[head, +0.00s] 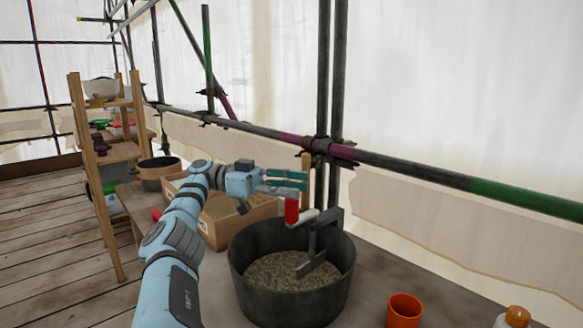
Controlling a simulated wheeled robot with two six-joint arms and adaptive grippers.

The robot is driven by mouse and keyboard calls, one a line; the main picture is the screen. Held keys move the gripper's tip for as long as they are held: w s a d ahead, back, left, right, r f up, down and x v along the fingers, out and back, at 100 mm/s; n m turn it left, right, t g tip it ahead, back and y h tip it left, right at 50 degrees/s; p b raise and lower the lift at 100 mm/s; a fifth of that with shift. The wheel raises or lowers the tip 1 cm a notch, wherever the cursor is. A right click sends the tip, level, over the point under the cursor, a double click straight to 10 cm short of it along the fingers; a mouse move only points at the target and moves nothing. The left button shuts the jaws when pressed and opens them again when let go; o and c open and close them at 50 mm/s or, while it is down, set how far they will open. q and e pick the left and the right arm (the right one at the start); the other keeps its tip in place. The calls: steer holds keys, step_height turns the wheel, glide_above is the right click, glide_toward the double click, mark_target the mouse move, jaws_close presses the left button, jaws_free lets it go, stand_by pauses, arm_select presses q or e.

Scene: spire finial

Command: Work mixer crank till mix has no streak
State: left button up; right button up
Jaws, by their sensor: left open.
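The mixer is a dark round tub (290,307) on the bench with speckled grey-brown mix (272,272) inside. The mix looks mottled; the picture is too small to tell streaks surely. A grey crank (312,240) stands over the tub, with a paddle reaching into the mix. My left gripper (304,181) is open, fingers pointing right, just above the red handle in the picture. I cannot tell whether they touch. My right gripper is not in view.
A cardboard box (222,233) sits behind the tub on the left, with a dark bucket (157,175) beyond. An orange cup (404,311) and an orange-capped bottle (516,318) stand at the front right. Scaffold poles (338,90) rise behind the bench.

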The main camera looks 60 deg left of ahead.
arm_select(q)
steer(key=shift+r, duration=2.7)
steer(key=shift+c, duration=0.5)
